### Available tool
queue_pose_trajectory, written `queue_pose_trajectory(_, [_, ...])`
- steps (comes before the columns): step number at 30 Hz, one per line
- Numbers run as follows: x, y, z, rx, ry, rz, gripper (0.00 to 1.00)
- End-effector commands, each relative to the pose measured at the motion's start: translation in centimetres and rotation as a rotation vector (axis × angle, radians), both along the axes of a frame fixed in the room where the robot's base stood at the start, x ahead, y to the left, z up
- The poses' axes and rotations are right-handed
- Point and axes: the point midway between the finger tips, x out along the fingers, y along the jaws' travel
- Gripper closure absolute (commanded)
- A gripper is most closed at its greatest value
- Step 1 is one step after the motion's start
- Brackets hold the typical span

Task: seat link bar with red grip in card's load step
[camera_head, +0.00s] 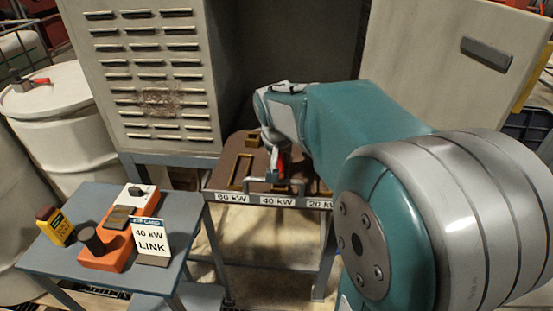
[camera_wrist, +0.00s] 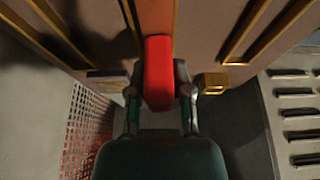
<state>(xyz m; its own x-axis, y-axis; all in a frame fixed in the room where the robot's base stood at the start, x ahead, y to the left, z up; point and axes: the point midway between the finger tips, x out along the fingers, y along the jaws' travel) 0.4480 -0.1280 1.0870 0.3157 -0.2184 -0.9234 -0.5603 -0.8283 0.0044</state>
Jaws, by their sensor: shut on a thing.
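The card (camera_head: 151,240) on the side table reads 40 kW LINK. The brown step board (camera_head: 228,165) has brass-edged slots, with labels 60 kW (camera_head: 232,197), 40 kW (camera_head: 277,201) and a partly hidden 20 kW (camera_head: 319,204) along its front. My gripper (camera_wrist: 160,92) is shut on the red grip (camera_wrist: 158,72) of the link bar, which also shows in the head view (camera_head: 281,165). The grip is over the board behind the 40 kW label, in line with the middle slot (camera_wrist: 150,14). The bar under the grip is hidden, so I cannot tell whether it is in the slot.
A louvred cabinet (camera_head: 150,75) stands left of the board, and its open door (camera_head: 450,60) is at the right. The side table (camera_head: 60,258) also holds an orange device (camera_head: 105,253) and a yellow item (camera_head: 60,231). White drums (camera_head: 65,110) stand at far left.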

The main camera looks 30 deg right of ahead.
Motion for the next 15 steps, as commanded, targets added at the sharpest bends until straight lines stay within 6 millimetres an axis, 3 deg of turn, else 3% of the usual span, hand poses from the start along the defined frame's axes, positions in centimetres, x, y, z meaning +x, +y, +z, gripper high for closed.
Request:
queue_pose_trajectory(4, [-0.1,0.0,-1.5,0.001,0.001,-0.001,1.00])
queue_pose_trajectory(15, [-0.1,0.0,-2.0,0.001,0.001,-0.001,1.00])
